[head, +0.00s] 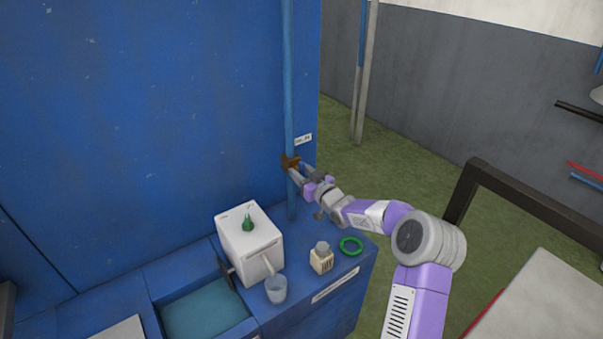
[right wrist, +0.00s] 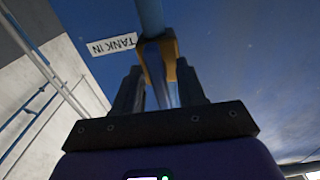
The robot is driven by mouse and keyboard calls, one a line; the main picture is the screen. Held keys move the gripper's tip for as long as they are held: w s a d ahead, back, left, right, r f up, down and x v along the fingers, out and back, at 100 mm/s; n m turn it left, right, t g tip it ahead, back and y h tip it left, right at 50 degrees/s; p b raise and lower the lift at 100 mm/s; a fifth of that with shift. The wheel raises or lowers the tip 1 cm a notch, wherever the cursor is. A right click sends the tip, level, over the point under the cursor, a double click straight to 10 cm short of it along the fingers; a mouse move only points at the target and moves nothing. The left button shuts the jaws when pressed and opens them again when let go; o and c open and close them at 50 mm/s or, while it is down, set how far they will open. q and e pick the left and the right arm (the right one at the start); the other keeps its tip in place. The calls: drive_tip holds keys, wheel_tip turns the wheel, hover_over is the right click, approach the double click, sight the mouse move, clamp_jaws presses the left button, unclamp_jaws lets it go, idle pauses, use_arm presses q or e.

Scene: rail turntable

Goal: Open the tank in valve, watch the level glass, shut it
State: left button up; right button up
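The tank in valve (head: 289,161) is a brown-orange handle on a vertical blue pipe. A white label (head: 303,140) stands to its right; it reads TANK IN in the right wrist view (right wrist: 111,45). My right gripper (head: 298,168) is at the valve. In the right wrist view its two dark fingers (right wrist: 160,75) lie on either side of the yellow-orange valve handle (right wrist: 170,46), and the tips look closed onto its sides. The far side of the handle is hidden. I cannot make out a level glass in these views. My left gripper is not in view.
Below the pipe, a blue bench holds a white box (head: 250,245) with a green knob, a clear cup (head: 276,289), a small cream block (head: 321,260) and a green ring (head: 351,246). A teal basin (head: 205,312) is sunk at left. A dark frame (head: 520,190) stands at right.

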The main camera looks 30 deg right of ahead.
drive_tip(key=s, duration=0.7)
drive_tip(key=shift+s+d, duration=0.3)
idle(0.5)
